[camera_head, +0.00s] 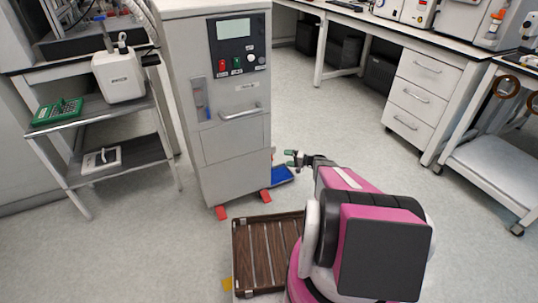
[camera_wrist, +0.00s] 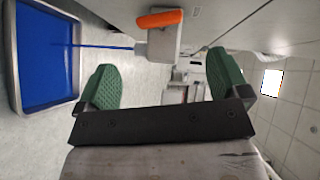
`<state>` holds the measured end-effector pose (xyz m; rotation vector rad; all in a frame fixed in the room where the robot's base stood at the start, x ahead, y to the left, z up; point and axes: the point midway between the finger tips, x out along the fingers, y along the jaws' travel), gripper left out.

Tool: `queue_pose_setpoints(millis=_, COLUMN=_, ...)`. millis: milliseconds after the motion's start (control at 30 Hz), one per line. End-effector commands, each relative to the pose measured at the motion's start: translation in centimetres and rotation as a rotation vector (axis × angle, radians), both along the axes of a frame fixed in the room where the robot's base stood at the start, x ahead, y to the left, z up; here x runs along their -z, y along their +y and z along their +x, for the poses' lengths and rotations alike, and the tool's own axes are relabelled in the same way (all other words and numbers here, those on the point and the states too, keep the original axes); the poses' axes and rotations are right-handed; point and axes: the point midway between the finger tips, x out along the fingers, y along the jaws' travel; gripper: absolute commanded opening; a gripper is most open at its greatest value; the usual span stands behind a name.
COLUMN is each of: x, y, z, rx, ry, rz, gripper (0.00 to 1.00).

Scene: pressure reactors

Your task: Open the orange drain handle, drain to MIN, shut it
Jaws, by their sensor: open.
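The orange drain handle (camera_wrist: 160,19) sits on a grey valve block (camera_wrist: 166,44) in the wrist view. Its long side runs roughly parallel to a thin blue stream (camera_wrist: 105,46). The stream runs from the valve to a blue tray with a metal rim (camera_wrist: 77,60). The tray also shows on the floor beside the cabinet in the head view (camera_head: 282,176). My gripper (camera_wrist: 162,78) is open and empty, its green fingertips apart from the handle. In the head view my gripper (camera_head: 294,158) is right of the cabinet's lower part. The sight gauge (camera_head: 200,98) shows blue; its marks are unreadable.
The grey reactor cabinet (camera_head: 232,155) has a control panel, a front handle and red feet. A metal shelf cart (camera_head: 92,170) stands at left. A bench with drawers (camera_head: 418,95) and a white cart (camera_head: 500,160) are at right.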

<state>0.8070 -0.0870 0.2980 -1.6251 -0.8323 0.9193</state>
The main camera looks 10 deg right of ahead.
Motion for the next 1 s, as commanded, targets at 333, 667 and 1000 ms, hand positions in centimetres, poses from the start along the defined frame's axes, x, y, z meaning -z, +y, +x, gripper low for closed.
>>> queue_pose_setpoints(millis=333, x=0.8, y=4.1, z=2.2, rx=-0.009, ry=0.002, rz=-0.002, gripper=0.94)
queue_pose_setpoints(millis=667, x=1.6, y=8.4, z=4.4, rx=-0.006, ry=0.003, rz=-0.001, gripper=0.94)
queue_pose_setpoints(millis=1000, x=1.7, y=9.4, z=4.9, rx=-0.005, ry=0.002, rz=-0.001, gripper=0.94)
